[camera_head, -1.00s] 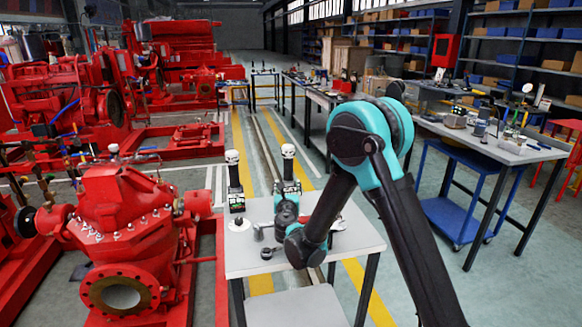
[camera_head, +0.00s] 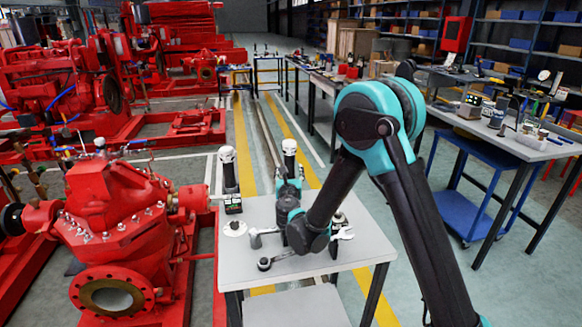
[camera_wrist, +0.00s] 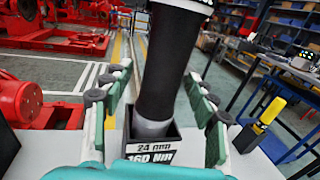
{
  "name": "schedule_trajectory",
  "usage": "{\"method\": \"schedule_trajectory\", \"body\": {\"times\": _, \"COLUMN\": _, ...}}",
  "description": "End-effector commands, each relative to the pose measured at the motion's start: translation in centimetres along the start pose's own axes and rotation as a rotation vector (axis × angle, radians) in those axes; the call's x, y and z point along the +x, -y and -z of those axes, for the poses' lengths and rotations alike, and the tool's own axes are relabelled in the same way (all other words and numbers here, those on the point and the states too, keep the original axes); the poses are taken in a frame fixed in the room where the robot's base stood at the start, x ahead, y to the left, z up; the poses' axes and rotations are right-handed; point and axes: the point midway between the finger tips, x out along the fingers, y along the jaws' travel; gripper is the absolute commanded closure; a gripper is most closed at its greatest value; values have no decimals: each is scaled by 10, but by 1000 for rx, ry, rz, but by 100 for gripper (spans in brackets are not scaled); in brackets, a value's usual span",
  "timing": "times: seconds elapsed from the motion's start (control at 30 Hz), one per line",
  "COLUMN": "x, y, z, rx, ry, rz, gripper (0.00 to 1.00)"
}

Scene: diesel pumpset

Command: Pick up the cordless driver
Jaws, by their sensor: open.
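A tall upright tool, which I take for the cordless driver (camera_wrist: 168,70), has a black cylindrical body and stands in a black holder labelled "24 mm 160 Nm" (camera_wrist: 155,152). It also shows in the head view with a white top (camera_head: 289,148). My gripper (camera_wrist: 160,100) is open, with its green-backed fingers on either side of the body and gaps showing on both sides. In the head view my gripper (camera_head: 289,190) is at the same tool, partly hidden by my arm. A similar white-topped tool (camera_head: 228,170) stands to the left in its own holder.
A yellow-and-black tool (camera_wrist: 268,117) stands to the right. A red pump (camera_head: 115,220) is close on the left. A workbench (camera_head: 520,145) stands at the right.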

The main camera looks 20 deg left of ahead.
Motion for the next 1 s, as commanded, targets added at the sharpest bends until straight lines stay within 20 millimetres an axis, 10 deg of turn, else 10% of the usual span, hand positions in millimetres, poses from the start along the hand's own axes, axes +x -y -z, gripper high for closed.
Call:
{"method": "schedule_trajectory", "body": {"times": 0.57, "x": 0, "y": 0, "z": 0, "rx": 0, "ry": 0, "rz": 0, "gripper": 100}}
{"method": "schedule_trajectory", "body": {"times": 1.0, "x": 0, "y": 0, "z": -1, "rx": -1, "ry": 0, "rz": 0, "gripper": 100}}
